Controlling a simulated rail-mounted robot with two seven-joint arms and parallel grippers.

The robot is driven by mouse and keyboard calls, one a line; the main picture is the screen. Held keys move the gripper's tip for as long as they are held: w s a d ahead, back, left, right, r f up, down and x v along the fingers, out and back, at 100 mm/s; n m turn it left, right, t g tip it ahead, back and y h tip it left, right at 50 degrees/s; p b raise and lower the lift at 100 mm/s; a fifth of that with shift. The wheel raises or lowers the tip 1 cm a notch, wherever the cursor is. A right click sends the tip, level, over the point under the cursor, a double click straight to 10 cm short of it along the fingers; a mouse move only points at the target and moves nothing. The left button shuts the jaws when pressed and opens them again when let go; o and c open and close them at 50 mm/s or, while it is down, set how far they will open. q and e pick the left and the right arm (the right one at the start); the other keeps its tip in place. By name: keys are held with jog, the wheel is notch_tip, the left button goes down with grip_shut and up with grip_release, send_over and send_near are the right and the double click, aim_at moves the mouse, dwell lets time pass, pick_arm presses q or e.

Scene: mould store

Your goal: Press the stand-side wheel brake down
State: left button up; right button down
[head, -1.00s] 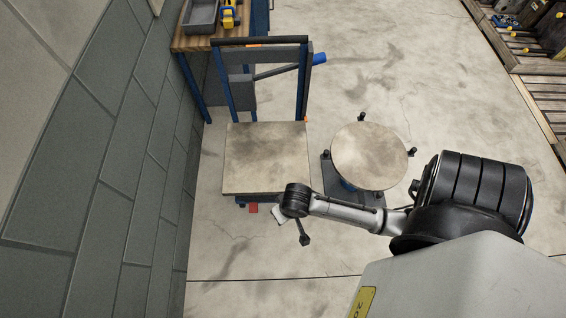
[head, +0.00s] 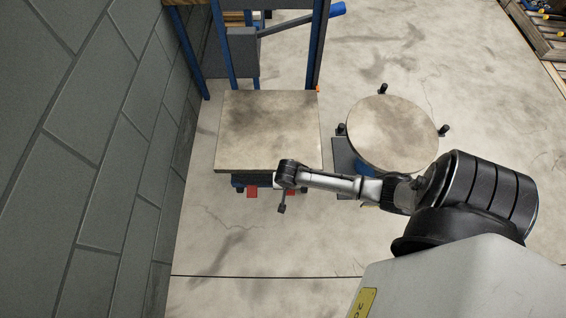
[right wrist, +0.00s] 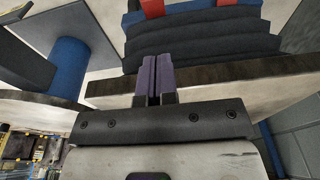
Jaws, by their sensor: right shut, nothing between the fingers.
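The lift cart's stone-look platform (head: 268,130) has two red brake pedals low under its near edge. The stand-side wheel brake (head: 291,191) is the right one, partly hidden behind my right wrist; the other pedal (head: 251,192) is on the wall side. In the right wrist view two red pieces show at the top edge, the left one (right wrist: 153,8) probably the stand-side brake. My right gripper (head: 282,208) is shut and empty, just in front of the stand-side pedal; no contact can be made out. Its closed fingers (right wrist: 155,80) point towards the cart's underside. My left gripper is out of view.
A round-topped stand (head: 393,133) with a blue column and dark base is close to the cart's right. A grey block wall (head: 100,150) runs along the left. The cart's blue frame (head: 314,50) rises behind the platform. The floor in front is clear.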

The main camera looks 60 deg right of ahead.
jog(key=shift+w+d+f, duration=0.3)
jog(key=shift+d+f, duration=0.25)
jog(key=shift+f, duration=0.2)
jog(key=shift+w+d+f+b, duration=0.25)
jog(key=shift+d+f+b, duration=0.25)
jog(key=shift+f+b, duration=2.35)
jog(key=shift+w+d+f+b, duration=0.4)
jog(key=shift+f+b, duration=1.45)
jog(key=shift+f, duration=1.85)
jog(key=shift+w+d+f+b, duration=0.15)
jog(key=shift+d+f+b, duration=0.4)
jog(key=shift+f+b, duration=2.3)
jog(key=shift+f+p, duration=0.4)
jog(key=shift+p, duration=0.15)
